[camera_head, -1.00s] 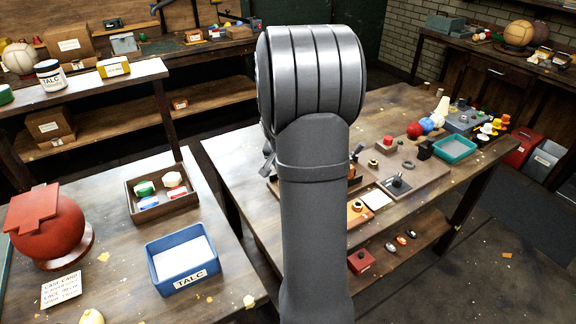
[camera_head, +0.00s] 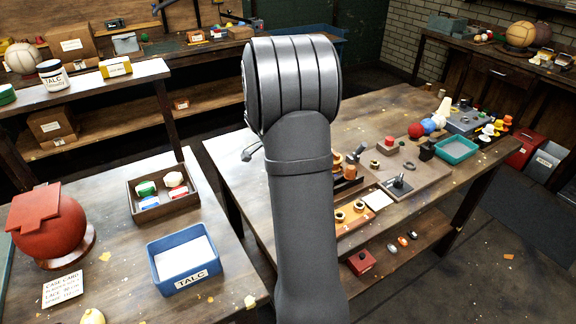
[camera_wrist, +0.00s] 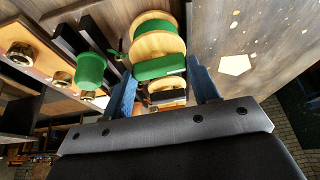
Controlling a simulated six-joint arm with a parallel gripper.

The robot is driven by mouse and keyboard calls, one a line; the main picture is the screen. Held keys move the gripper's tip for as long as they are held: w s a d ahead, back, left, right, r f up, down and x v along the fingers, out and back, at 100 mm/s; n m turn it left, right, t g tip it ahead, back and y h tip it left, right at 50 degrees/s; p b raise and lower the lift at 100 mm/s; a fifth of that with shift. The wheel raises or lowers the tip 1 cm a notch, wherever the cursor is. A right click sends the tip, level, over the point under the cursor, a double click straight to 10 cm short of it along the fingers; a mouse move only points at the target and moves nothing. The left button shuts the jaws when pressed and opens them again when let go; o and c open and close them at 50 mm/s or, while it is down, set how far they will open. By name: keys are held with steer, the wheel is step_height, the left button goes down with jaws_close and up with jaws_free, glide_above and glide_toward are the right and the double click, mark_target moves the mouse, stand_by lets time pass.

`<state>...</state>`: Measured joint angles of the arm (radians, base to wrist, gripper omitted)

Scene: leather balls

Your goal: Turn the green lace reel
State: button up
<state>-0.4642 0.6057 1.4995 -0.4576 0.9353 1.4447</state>
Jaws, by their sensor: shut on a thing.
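The green lace reel (camera_wrist: 158,25), with pale wooden flanges and green winding, shows at the top middle of the wrist view. My gripper (camera_wrist: 162,70) has its two blue fingers on either side of the reel's near end, where a green part lies between them. It is shut on the reel; the exact contact at the fingertips is hard to see. In the head view my grey arm hides the gripper and the reel.
Left of the reel in the wrist view stand a green cylinder (camera_wrist: 90,68) and brass rings on an orange board. In the head view, a lever plate (camera_head: 397,186), teal tray (camera_head: 456,148) and coloured balls crowd the right bench. A blue talc box (camera_head: 184,260) stands left.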

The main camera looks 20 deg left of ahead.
stand_by(0.5)
steer(key=o, duration=1)
steer(key=v, duration=1.7)
steer(key=shift+a+r, duration=0.15)
steer(key=shift+r, duration=0.05)
steer(key=x, duration=1.7)
steer(key=shift+f, duration=0.2)
